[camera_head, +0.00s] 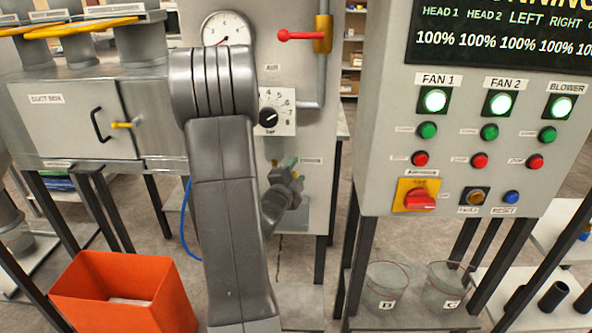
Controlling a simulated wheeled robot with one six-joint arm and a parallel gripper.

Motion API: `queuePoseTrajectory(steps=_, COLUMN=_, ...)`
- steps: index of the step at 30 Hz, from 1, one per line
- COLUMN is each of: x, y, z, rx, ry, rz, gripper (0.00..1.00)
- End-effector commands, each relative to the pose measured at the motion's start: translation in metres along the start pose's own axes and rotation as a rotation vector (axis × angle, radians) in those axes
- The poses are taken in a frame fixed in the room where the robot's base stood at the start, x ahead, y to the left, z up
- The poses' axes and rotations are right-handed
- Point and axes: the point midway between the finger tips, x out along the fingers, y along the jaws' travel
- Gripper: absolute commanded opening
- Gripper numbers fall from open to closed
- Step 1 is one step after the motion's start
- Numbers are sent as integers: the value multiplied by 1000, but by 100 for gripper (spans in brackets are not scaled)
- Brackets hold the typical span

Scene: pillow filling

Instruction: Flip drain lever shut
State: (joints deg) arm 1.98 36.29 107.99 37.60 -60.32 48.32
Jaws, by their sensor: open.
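My grey arm rises through the middle of the view, and its wrist bends down behind it. My gripper (287,174) is small and partly hidden by the arm, in front of the lower part of the grey air panel (308,133). It is open, and I see nothing held in it. Small yellow and green parts show right at its fingers, beside a small label (311,161) too blurred to read. These may belong to the drain lever, but its position and any contact cannot be told. A red-knobbed lever (297,36) on a brass valve sticks out left, higher up.
A pressure gauge (227,29) and black dial (268,118) sit on the air panel. A control box (391,118) with lit green lamps stands right. A duct box (65,120) is at left, an orange bin (125,280) below it. Two labelled beakers stand low right.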

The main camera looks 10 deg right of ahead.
Motion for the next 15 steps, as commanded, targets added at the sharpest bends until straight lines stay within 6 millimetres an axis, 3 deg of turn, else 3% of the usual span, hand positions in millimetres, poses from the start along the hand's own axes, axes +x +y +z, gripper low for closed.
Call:
queuePoseTrajectory(steps=10, x=3, y=0, z=0, rx=0, ry=0, rz=0, gripper=43)
queuePoseTrajectory(steps=15, x=3, y=0, z=0, rx=0, ry=0, rz=0, gripper=10)
